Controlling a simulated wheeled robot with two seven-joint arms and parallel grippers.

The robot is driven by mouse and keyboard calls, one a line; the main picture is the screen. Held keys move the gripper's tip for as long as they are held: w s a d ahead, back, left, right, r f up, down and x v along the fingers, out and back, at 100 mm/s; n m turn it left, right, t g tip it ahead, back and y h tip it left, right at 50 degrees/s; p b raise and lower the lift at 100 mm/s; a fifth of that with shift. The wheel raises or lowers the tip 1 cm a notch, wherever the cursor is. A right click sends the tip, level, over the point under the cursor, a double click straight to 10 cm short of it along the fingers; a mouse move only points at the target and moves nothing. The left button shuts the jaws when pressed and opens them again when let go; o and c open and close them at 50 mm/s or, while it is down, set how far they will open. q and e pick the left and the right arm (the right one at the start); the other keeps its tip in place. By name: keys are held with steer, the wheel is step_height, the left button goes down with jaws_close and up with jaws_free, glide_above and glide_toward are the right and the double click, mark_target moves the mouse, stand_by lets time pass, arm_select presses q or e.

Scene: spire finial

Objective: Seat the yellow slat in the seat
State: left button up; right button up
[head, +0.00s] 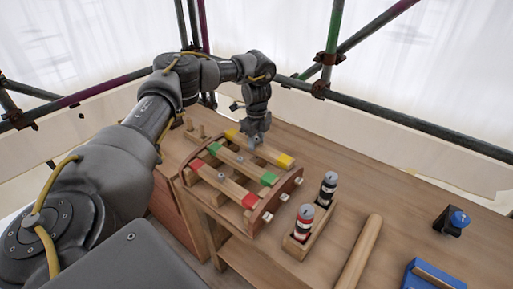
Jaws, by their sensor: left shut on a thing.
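The yellow slat (285,161) is a wooden bar with yellow ends. It lies along the far side of a wooden frame (277,203) with curved end pieces, which looks like the seat. My left gripper (257,144) is shut on the middle of the yellow slat, coming down from above. The gripper hides part of the slat, and I cannot tell whether the slat rests fully in the frame or sits slightly above it. A green-ended slat (240,162) and a red-ended slat (225,184) lie side by side in the frame. My right gripper is not in view.
A wooden rod (360,250), a blue box (432,275) and a black item with a blue knob (459,219) are farther right. Scaffold poles (400,125) run behind the bench.

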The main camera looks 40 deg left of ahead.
mark_target(257, 148)
arm_select(q)
step_height(257, 148, down, 3)
steer(key=shift+w+f+p, duration=0.1)
steer(key=shift+f+p, duration=0.05)
steer(key=shift+p, duration=0.6)
steer(key=o, duration=1.1)
steer(key=shift+f, duration=0.1)
